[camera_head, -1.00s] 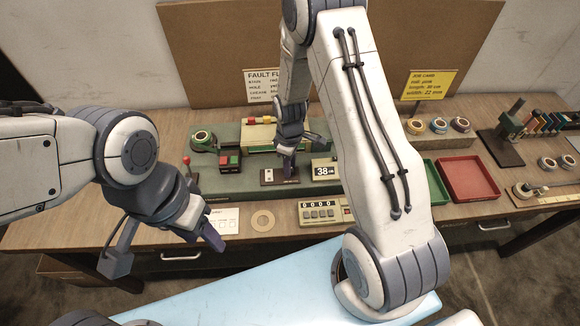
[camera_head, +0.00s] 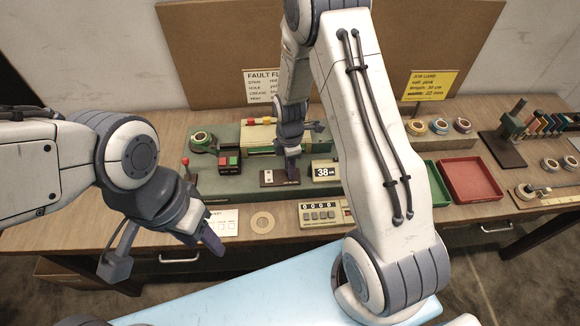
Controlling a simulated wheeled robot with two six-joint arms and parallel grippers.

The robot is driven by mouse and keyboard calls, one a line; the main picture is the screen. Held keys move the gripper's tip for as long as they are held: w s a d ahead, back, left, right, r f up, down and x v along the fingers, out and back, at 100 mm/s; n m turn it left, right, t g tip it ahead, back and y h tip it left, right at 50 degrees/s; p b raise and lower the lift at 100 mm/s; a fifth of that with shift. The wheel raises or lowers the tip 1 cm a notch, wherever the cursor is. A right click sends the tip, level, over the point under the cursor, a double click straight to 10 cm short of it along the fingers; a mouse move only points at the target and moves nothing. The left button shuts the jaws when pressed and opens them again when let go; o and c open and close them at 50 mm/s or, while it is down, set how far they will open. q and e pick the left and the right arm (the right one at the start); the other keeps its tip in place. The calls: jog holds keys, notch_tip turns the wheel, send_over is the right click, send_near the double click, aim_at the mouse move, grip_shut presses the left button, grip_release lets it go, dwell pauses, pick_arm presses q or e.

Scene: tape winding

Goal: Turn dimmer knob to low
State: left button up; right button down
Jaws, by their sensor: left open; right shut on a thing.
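The dimmer control appears to be a small dark brown panel (camera_head: 268,177) on the green machine base, left of the flip display reading 38. My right gripper (camera_head: 292,176) points down over the right part of this panel, shut, with its fingertips at the panel. The knob itself is hidden by the fingers, so its setting cannot be seen. My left gripper (camera_head: 212,240) is open and empty, in front of the bench's front edge at lower left.
The flip display (camera_head: 325,171) stands just right of my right gripper. A block with red and green buttons (camera_head: 230,162) and a red-knobbed lever (camera_head: 186,165) are to the left. A counter (camera_head: 320,213), tape ring (camera_head: 262,222) and red tray (camera_head: 470,180) lie on the bench (camera_head: 100,205).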

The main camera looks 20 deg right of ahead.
jog(key=shift+r, duration=0.1)
dwell(0.4)
jog(key=c, duration=0.6)
grip_release()
notch_tip(320, 180, up, 10)
jog(key=shift+r+b, duration=0.2)
jog(key=shift+b, duration=0.7)
